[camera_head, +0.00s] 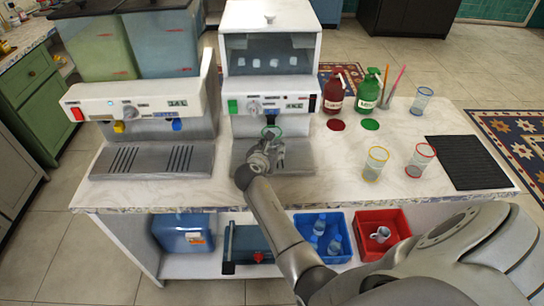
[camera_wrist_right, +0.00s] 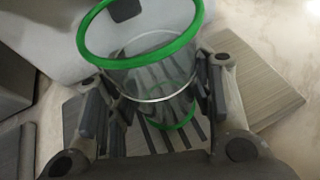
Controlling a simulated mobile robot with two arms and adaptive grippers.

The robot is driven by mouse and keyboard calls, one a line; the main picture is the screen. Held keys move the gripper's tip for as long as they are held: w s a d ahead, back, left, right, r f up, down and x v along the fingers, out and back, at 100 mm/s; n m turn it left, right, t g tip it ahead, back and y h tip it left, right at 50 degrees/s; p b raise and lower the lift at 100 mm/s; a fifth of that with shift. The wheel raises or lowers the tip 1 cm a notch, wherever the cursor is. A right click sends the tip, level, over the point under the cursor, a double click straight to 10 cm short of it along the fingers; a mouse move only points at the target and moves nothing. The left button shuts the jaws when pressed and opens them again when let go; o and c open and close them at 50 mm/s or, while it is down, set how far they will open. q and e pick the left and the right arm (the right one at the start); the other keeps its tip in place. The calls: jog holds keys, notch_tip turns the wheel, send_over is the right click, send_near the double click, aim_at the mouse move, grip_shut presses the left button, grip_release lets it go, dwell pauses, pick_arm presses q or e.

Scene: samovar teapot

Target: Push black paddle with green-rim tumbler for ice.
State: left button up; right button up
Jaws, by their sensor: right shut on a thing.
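The green-rim tumbler (camera_head: 271,131) is clear glass and stands out in front of the white ice dispenser (camera_head: 270,40). My right gripper (camera_head: 266,152) is shut on it. In the right wrist view the tumbler (camera_wrist_right: 142,50) sits between the two fingers (camera_wrist_right: 158,98), its green rim above them, over a slotted drip tray (camera_wrist_right: 170,138). A dark rounded piece (camera_wrist_right: 125,9) just beyond the rim looks like the black paddle; I cannot tell whether the tumbler touches it. The paddle is not clear in the head view. My left gripper is not in view.
A drinks dispenser (camera_head: 140,108) with green and blue tanks stands at left. Right on the counter are red (camera_head: 335,95) and green (camera_head: 368,92) pump bottles, yellow-rim (camera_head: 375,163), red-rim (camera_head: 420,160) and blue-rim (camera_head: 421,100) tumblers, and a black mat (camera_head: 468,162).

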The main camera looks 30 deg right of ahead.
jog(key=shift+w+d+r, duration=0.1)
jog(key=shift+w+d, duration=0.4)
jog(key=shift+w, duration=0.25)
jog(key=shift+w+d, duration=0.15)
jog(key=shift+w, duration=0.1)
jog(key=shift+w+d+b, duration=0.3)
jog(key=shift+w, duration=0.25)
jog(key=shift+s+a+r+p, duration=0.1)
jog(key=shift+s+a+p, duration=0.3)
jog(key=shift+s+p, duration=0.35)
jog(key=shift+s+a+p, duration=0.65)
jog(key=shift+s+p, duration=0.3)
jog(key=shift+s, duration=0.05)
jog(key=shift+s+a, duration=0.25)
jog(key=shift+s, duration=0.15)
